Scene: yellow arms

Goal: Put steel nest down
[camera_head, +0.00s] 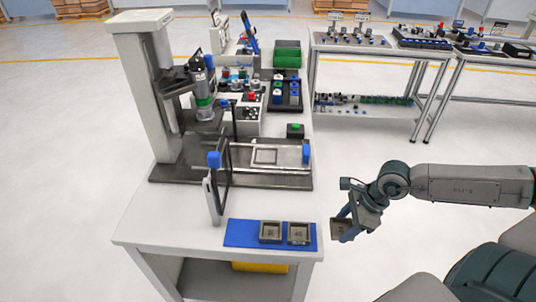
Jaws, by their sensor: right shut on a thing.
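Two similar steel nests, a left one (270,232) and a right one (299,233), sit side by side on the mat. Bare mat shows to the left of them. My left gripper is not in view.
The white workbench (150,225) carries a grey press (150,90) and a dark upright frame with a blue knob (214,160) behind the mat. A metal fixture plate (265,156) lies farther back. Other tables (375,48) stand at the back right. Floor is clear right of the bench.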

